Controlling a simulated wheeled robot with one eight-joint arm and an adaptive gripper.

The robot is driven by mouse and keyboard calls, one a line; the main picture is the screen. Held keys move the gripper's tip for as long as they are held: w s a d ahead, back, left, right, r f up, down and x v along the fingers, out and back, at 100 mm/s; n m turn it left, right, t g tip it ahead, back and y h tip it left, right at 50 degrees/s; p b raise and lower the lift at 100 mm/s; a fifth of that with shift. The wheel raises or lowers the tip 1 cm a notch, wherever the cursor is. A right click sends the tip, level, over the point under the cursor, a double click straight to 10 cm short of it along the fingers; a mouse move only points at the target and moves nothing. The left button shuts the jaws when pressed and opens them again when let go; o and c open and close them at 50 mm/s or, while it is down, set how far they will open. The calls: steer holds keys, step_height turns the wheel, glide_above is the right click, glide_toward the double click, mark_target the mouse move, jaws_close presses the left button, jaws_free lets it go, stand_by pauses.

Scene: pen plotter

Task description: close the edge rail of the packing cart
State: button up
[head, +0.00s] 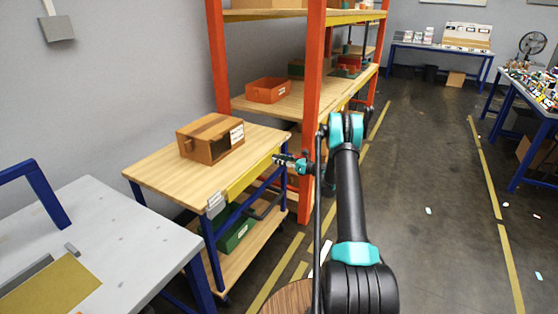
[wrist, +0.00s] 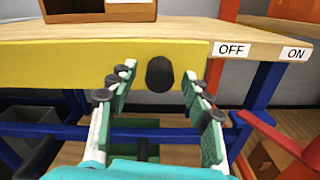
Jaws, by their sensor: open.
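The packing cart (head: 160,170) has a wooden top and blue legs. Its edge rail (head: 238,184) is a yellow strip along the front edge. In the wrist view the yellow rail (wrist: 70,65) ends on the right beside the OFF label (wrist: 231,49); the ON label (wrist: 295,53) lies farther right. A black round knob (wrist: 160,74) sticks out of the rail. My gripper (head: 281,160) is at the rail's far right part. In the wrist view my gripper (wrist: 158,80) is open, its fingertips on either side of the knob, with gaps visible.
A wooden box (head: 211,139) stands on the cart top, and a green bin (head: 235,235) on its lower shelf. An orange shelf rack (head: 311,100) stands close behind the cart. A grey table (head: 120,225) is at front left. The floor aisle (head: 430,190) on the right is open.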

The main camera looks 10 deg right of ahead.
steer(key=shift+w+a, duration=0.2)
steer(key=shift+a, duration=0.1)
steer(key=shift+c, duration=0.2)
jaws_close()
